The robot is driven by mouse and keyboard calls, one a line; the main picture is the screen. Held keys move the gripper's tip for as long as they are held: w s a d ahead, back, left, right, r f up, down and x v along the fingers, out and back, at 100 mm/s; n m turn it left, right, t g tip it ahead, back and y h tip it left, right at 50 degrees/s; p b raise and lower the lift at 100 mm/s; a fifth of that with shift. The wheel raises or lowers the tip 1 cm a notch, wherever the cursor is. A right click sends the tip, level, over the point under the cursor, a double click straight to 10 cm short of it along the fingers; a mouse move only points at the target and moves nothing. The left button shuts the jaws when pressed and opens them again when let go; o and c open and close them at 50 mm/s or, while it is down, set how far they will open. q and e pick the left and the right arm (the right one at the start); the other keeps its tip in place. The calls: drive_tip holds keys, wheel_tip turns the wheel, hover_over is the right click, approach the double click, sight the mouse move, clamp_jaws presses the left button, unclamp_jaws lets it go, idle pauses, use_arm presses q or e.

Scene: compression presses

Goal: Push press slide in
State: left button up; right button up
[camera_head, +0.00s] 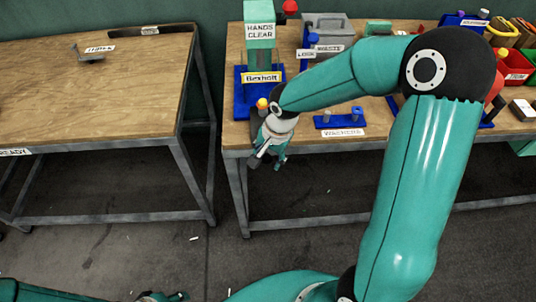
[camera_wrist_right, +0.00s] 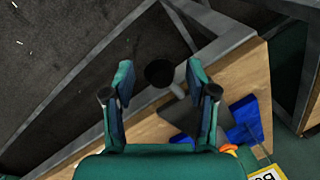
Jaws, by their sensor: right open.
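The press (camera_head: 261,55) is a teal column with a HANDS CLEAR sign and a yellow Bexholt label, on a blue base (camera_head: 244,98) at the near left of the right table. In the right wrist view, its grey slide (camera_wrist_right: 183,119) sticks out from the blue base (camera_wrist_right: 246,118) toward the table edge. A short rod ends in a round black knob (camera_wrist_right: 160,73). My right gripper (camera_head: 270,155) is at the table's front edge by the knob. Its fingers (camera_wrist_right: 160,78) are open, with the knob showing between them; contact is unclear. A teal part at the bottom left may be my left gripper (camera_head: 163,297).
The right table (camera_head: 300,143) also holds a blue rack (camera_head: 339,121) labelled WASHERS, a grey box (camera_head: 327,27) and colored bins (camera_head: 514,66) at the right. My right arm covers its middle. The left table (camera_head: 90,112) is mostly bare, with a gap between the tables.

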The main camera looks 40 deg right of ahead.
clamp_jaws()
